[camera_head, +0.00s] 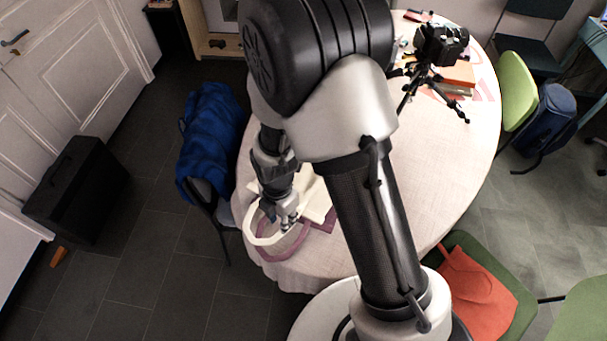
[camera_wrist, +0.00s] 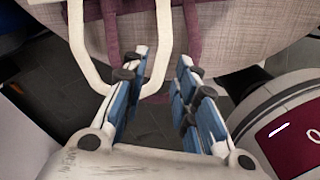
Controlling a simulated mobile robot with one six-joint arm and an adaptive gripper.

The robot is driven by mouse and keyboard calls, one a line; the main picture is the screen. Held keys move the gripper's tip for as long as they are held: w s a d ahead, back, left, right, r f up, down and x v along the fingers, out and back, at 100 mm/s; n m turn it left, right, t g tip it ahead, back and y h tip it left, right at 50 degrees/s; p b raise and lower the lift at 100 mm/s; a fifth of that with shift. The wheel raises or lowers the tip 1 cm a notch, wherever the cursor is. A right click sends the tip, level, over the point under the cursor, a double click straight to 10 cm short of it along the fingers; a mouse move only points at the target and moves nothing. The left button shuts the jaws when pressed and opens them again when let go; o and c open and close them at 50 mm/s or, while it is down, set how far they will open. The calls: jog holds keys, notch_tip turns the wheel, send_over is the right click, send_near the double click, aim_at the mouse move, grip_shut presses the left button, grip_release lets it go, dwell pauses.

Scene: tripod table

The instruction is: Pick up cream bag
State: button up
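The cream bag (camera_head: 317,196) lies on the round table near its front left edge, partly hidden behind my arm. Its cream handle (camera_head: 262,241) loops toward the table edge. My gripper (camera_head: 287,223) is over the handle area. In the wrist view, my gripper (camera_wrist: 160,62) is open, with two blue-sided fingers apart. One strap of the cream handle (camera_wrist: 163,35) runs down toward the gap between the fingers, and the other passes left of the left finger. I cannot tell whether either finger touches the handle.
A purple bag's handle (camera_head: 283,252) lies beside and under the cream one. A blue jacket hangs on a chair (camera_head: 212,135) left of the table (camera_head: 460,150). A black tripod (camera_head: 435,60) and books stand at the back.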

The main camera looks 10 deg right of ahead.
jog(key=f+b, duration=0.1)
jog(key=f, duration=0.2)
jog(key=f+b, duration=0.2)
jog(key=f, duration=0.2)
jog(key=shift+d+f, duration=0.2)
jog(key=shift+f, duration=0.05)
jog(key=shift+r, duration=0.1)
grip_shut()
